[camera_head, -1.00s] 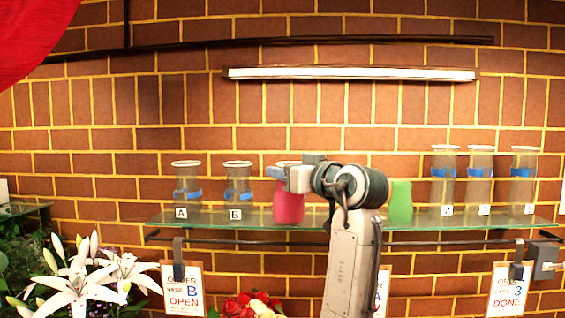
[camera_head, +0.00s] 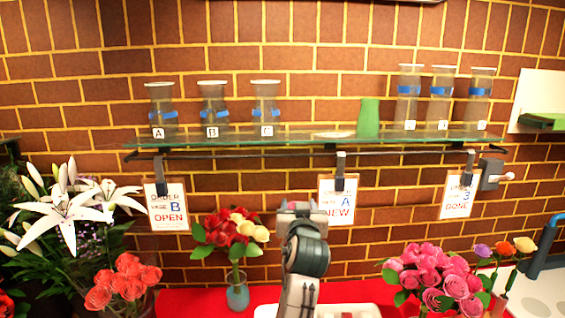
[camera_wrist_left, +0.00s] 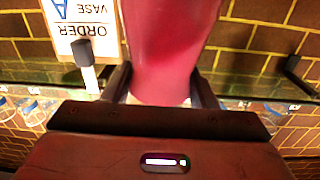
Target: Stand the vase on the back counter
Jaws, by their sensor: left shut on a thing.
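A pink-red vase (camera_wrist_left: 170,45) fills the upper middle of the left wrist view, its narrower end between the two dark fingers of my left gripper (camera_wrist_left: 164,90). The gripper is shut on it. In the head view my left gripper (camera_head: 303,208) is at the lower middle, in front of the wall and below the glass shelf; the vase is hidden there behind the gripper. The back counter shows as a red-covered surface (camera_head: 190,302) at the bottom, partly hidden by flowers and my arm. My right gripper is not in view.
The glass shelf (camera_head: 300,142) above holds several clear vases and a green cup (camera_head: 369,118). Order cards (camera_head: 340,205) hang below it. A small vase of red flowers (camera_head: 237,292) stands left of my gripper; pink roses (camera_head: 440,275) are at right. A white tray edge (camera_head: 367,310) shows.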

